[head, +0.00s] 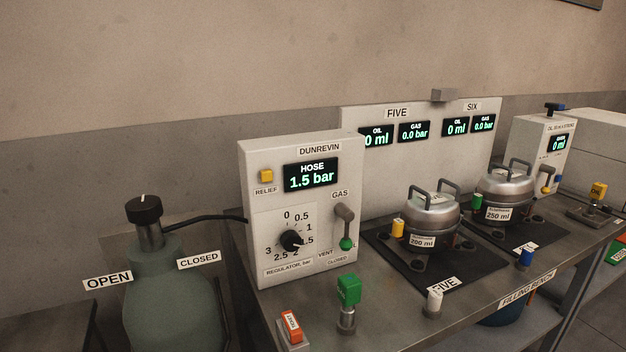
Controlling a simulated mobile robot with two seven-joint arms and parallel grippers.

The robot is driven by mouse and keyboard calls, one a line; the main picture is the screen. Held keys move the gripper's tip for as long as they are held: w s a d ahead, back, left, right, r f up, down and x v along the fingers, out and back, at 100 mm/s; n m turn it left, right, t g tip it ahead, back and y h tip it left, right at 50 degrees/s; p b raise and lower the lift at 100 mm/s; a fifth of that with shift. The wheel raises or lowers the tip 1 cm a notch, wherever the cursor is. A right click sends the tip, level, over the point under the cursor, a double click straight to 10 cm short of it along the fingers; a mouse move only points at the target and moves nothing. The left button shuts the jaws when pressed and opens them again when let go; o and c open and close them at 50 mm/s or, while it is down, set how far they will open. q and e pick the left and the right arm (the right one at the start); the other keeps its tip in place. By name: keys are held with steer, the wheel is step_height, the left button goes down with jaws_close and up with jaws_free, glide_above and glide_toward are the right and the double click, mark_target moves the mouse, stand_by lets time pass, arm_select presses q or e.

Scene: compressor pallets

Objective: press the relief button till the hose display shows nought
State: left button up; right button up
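The yellow relief button (265,176) is on the upper left front of the white Dunrevin box (300,148), above a RELIEF label. The hose display (311,176) beside it reads 1.5 bar. Below is the black regulator knob (292,241) on a dial marked 0 to 3. The gas lever (345,228) with a green ball end hangs down on the right of the box, near the VENT and CLOSED labels. Neither of my grippers is in view, and nothing touches the button.
A green gas bottle (170,300) with a black valve knob stands left of the bench (400,325). Two metal compressors (432,215) (505,187) sit on dark pallets. The panel behind (417,155) reads 0 ml and 0.0 bar. Green and red-orange fittings (348,290) (291,327) stand in front of the box.

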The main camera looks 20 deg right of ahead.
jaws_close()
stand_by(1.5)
